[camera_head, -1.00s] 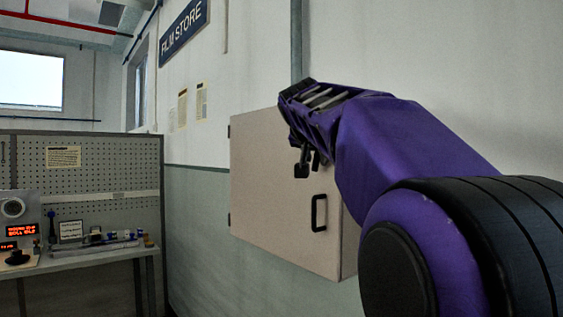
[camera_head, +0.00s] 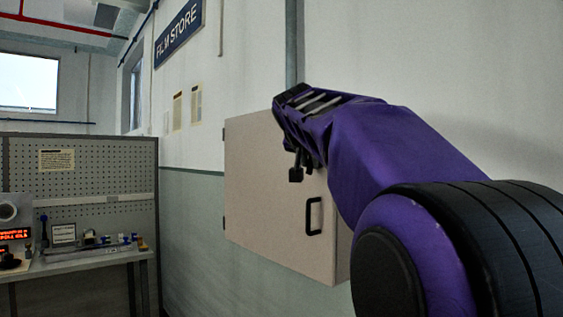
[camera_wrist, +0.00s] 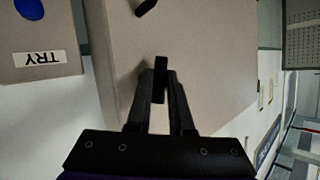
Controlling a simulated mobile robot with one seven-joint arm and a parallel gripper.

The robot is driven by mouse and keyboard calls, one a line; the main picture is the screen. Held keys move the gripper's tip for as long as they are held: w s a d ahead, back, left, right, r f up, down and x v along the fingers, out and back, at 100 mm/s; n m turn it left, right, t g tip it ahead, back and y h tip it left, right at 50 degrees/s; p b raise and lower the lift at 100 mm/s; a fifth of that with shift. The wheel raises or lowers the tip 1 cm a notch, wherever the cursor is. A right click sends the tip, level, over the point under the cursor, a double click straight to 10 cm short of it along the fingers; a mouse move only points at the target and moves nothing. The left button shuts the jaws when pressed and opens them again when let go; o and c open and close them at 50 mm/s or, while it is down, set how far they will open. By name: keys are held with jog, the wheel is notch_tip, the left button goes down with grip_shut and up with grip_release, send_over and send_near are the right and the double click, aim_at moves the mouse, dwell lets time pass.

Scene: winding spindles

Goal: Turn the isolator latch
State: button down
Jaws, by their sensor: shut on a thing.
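A beige wall cabinet (camera_head: 262,200) has a closed door with a black pull handle (camera_head: 314,216). The handle's end also shows at the top of the wrist view (camera_wrist: 146,6). A small black latch (camera_head: 296,175) sits above and left of that handle on the door face. In the wrist view the latch (camera_wrist: 160,70) stands upright in the picture between the two fingertips. My gripper (camera_wrist: 159,92) is shut on the latch. In the head view my gripper (camera_head: 304,160) is seen from behind, and my purple wrist hides part of the cabinet's upper right.
A grey box with a blue button (camera_wrist: 28,9) and a TRY label (camera_wrist: 39,58) shows at the wrist view's left. A workbench (camera_head: 85,264) with a pegboard (camera_head: 110,170) stands at the left. A vertical conduit (camera_head: 291,45) runs above the cabinet.

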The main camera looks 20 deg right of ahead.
jog(key=n+g+p, duration=0.1)
jog(key=g+p, duration=0.1)
jog(key=p, duration=0.3)
jog(key=shift+r+p, duration=0.2)
jog(key=shift+p, duration=0.1)
jog(key=shift+f, duration=0.1)
jog(key=c, duration=1.1)
grip_release()
